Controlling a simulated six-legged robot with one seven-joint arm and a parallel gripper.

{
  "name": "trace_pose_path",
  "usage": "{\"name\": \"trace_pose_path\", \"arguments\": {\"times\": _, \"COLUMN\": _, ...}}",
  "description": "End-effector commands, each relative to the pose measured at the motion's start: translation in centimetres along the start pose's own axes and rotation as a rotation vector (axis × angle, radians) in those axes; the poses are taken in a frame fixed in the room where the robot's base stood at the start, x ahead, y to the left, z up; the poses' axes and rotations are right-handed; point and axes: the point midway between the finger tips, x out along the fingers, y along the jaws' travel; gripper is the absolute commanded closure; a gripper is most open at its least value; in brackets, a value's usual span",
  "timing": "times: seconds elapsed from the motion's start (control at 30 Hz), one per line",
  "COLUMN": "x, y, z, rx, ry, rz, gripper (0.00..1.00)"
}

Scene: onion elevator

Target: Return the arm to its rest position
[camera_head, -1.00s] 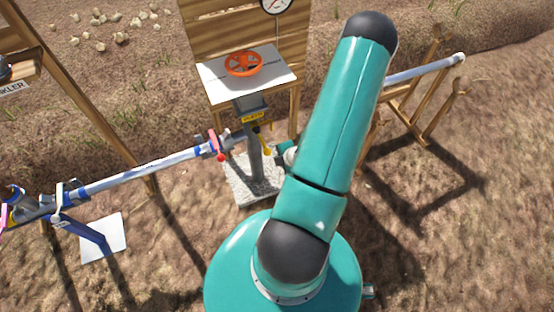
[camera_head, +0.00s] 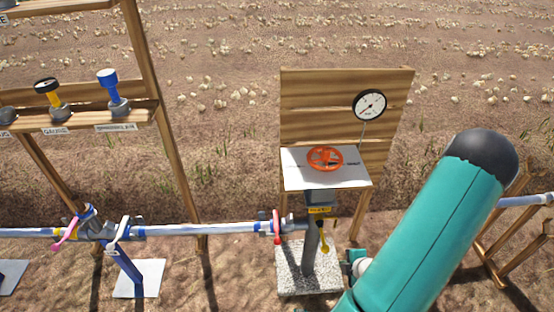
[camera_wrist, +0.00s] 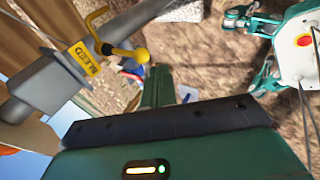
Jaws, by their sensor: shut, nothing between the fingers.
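My teal arm (camera_head: 430,230) rises at the lower right of the head view, with its dark rounded elbow uppermost. The gripper end is hidden in that view. In the wrist view my gripper (camera_wrist: 158,86) shows past the dark bar of the hand, shut and empty. A grey pipe with a yellow BLEED tag (camera_wrist: 83,57) and a yellow lever (camera_wrist: 125,50) is at the upper left of the wrist view, apart from the gripper.
An orange handwheel (camera_head: 325,158) and a gauge (camera_head: 370,105) stand on a wooden stand at centre. A pipe with a red lever (camera_head: 277,227) runs left. Open soil lies behind.

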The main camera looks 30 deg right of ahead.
Motion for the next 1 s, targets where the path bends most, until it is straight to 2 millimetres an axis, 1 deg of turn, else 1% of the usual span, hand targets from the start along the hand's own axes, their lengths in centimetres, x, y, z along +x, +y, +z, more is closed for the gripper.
{"name": "trace_pose_path", "arguments": {"times": 0.17, "x": 0.0, "y": 0.1, "z": 0.0, "rx": -0.001, "ry": -0.001, "rz": -0.001, "gripper": 1.0}}
{"name": "trace_pose_path", "arguments": {"times": 0.27, "x": -0.2, "y": 0.9, "z": 0.0, "rx": 0.0, "ry": -0.013, "rz": -0.014, "gripper": 1.0}}
{"name": "trace_pose_path", "arguments": {"times": 0.37, "x": -0.8, "y": 2.9, "z": 0.0, "rx": 0.012, "ry": -0.048, "rz": -0.045, "gripper": 1.0}}
{"name": "trace_pose_path", "arguments": {"times": 0.47, "x": -2.0, "y": 5.8, "z": -0.4, "rx": 0.042, "ry": -0.103, "rz": -0.079, "gripper": 1.0}}
{"name": "trace_pose_path", "arguments": {"times": 0.5, "x": -2.5, "y": 7.1, "z": -0.8, "rx": 0.058, "ry": -0.128, "rz": -0.089, "gripper": 1.0}}
{"name": "trace_pose_path", "arguments": {"times": 0.57, "x": -3.4, "y": 9.1, "z": -1.4, "rx": 0.088, "ry": -0.164, "rz": -0.1, "gripper": 1.0}}
{"name": "trace_pose_path", "arguments": {"times": 0.6, "x": -4.0, "y": 10.3, "z": -2.0, "rx": 0.111, "ry": -0.187, "rz": -0.104, "gripper": 1.0}}
{"name": "trace_pose_path", "arguments": {"times": 0.67, "x": -5.1, "y": 12.1, "z": -3.1, "rx": 0.148, "ry": -0.219, "rz": -0.104, "gripper": 1.0}}
{"name": "trace_pose_path", "arguments": {"times": 0.7, "x": -5.8, "y": 13.3, "z": -3.9, "rx": 0.172, "ry": -0.238, "rz": -0.101, "gripper": 1.0}}
{"name": "trace_pose_path", "arguments": {"times": 0.77, "x": -6.9, "y": 15.1, "z": -5.3, "rx": 0.214, "ry": -0.263, "rz": -0.094, "gripper": 1.0}}
{"name": "trace_pose_path", "arguments": {"times": 0.8, "x": -7.7, "y": 16.2, "z": -6.4, "rx": 0.242, "ry": -0.278, "rz": -0.086, "gripper": 1.0}}
{"name": "trace_pose_path", "arguments": {"times": 0.87, "x": -9.0, "y": 17.6, "z": -8.0, "rx": 0.29, "ry": -0.296, "rz": -0.073, "gripper": 1.0}}
{"name": "trace_pose_path", "arguments": {"times": 0.9, "x": -9.9, "y": 18.5, "z": -9.3, "rx": 0.322, "ry": -0.305, "rz": -0.064, "gripper": 1.0}}
{"name": "trace_pose_path", "arguments": {"times": 0.97, "x": -11.3, "y": 19.8, "z": -11.2, "rx": 0.374, "ry": -0.314, "rz": -0.048, "gripper": 1.0}}
{"name": "trace_pose_path", "arguments": {"times": 1.0, "x": -12.3, "y": 20.5, "z": -12.5, "rx": 0.408, "ry": -0.317, "rz": -0.037, "gripper": 1.0}}
